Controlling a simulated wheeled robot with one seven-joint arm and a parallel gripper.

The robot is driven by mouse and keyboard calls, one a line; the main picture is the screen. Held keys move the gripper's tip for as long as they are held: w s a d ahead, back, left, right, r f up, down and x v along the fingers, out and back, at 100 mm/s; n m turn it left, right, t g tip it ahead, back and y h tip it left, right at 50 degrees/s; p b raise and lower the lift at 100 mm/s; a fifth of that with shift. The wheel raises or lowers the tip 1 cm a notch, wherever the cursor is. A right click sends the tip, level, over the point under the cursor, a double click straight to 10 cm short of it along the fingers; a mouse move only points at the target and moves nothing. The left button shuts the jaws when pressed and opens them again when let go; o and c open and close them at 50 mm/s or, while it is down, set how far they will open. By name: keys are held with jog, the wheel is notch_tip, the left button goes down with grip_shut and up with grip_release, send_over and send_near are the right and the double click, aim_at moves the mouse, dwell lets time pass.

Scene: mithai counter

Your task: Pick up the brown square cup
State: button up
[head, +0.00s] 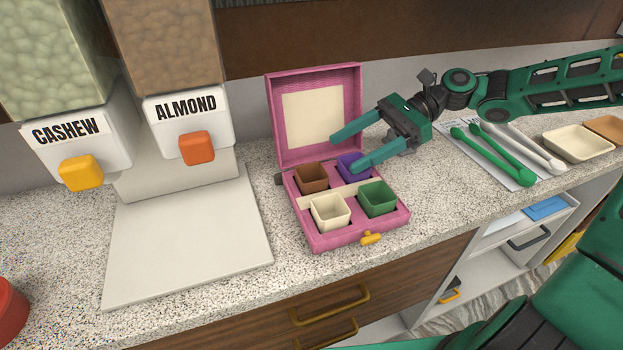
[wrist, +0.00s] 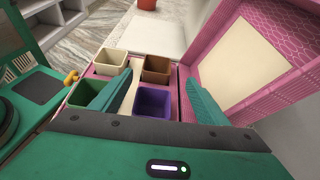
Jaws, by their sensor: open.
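The brown square cup (head: 311,178) sits upright in the back left compartment of the open pink box (head: 316,243). It also shows in the wrist view (wrist: 157,68), beyond the purple cup (wrist: 153,103). My gripper (head: 345,154) is open and empty above the box's right side, by the purple cup, with its fingers pointing left. In the wrist view its fingers (wrist: 155,92) are spread either side of the purple cup, and the brown cup lies ahead between them. The purple cup is partly hidden by a finger in the head view.
A cream cup (head: 330,211) and a green cup (head: 378,198) fill the box's front compartments. The raised lid (head: 315,115) stands behind. Cashew (head: 75,140) and almond (head: 185,120) dispensers stand left over a pale board (head: 190,240). Green and white tongs (head: 492,155) lie right.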

jog(key=shift+s+x, duration=0.1)
jog(key=shift+x, duration=1.65)
jog(key=shift+s+x, duration=0.15)
jog(key=shift+x, duration=1.6)
jog(key=shift+d+f, duration=0.15)
jog(key=shift+d, duration=0.05)
jog(key=c, duration=1.1)
